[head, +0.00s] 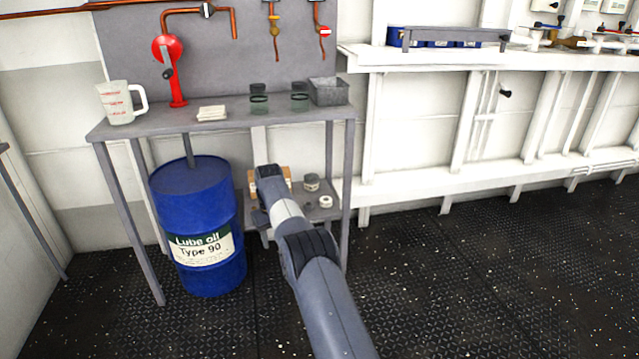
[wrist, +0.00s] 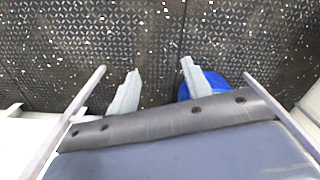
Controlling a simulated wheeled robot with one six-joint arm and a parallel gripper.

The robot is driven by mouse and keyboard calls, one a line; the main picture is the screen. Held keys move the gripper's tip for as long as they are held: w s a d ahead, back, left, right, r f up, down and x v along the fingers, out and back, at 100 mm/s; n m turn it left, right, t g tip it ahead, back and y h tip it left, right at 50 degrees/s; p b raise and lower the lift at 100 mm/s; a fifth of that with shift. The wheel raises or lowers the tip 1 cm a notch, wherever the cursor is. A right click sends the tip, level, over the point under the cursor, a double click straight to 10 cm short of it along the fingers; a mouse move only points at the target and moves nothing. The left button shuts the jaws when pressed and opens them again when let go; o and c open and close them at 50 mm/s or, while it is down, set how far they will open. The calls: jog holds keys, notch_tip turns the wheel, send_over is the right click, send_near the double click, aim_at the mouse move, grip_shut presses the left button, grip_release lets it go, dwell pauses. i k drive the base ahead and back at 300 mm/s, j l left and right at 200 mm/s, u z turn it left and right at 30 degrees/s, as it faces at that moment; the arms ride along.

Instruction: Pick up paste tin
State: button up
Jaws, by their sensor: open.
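On the low shelf (head: 322,214) under the bench, a small round tin (head: 311,182) with a pale band stands right of my arm in the head view. It looks like the paste tin, but its label is too small to read. My gripper (wrist: 160,65) is open and empty in the wrist view, its two pale fingers well apart over dark floor. No tin shows in the wrist view. In the head view my arm reaches to the shelf's front, left of the tin; its fingers are not clear there.
A white ring-shaped roll (head: 325,201) and a small dark item (head: 307,206) lie near the tin. A cardboard box (head: 284,174) is partly hidden by my arm. A blue oil drum (head: 195,205) stands left. The bench top (head: 225,123) overhangs the shelf; floor at right is clear.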

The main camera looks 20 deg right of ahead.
aim_at(310, 181)
jog(key=i+l+z, duration=0.1)
jog(key=i+l, duration=0.15)
jog(key=i, duration=0.15)
jog(key=i+l, duration=0.2)
jog(key=i, duration=0.2)
jog(key=i+l+z, duration=0.15)
jog(key=i, duration=0.65)
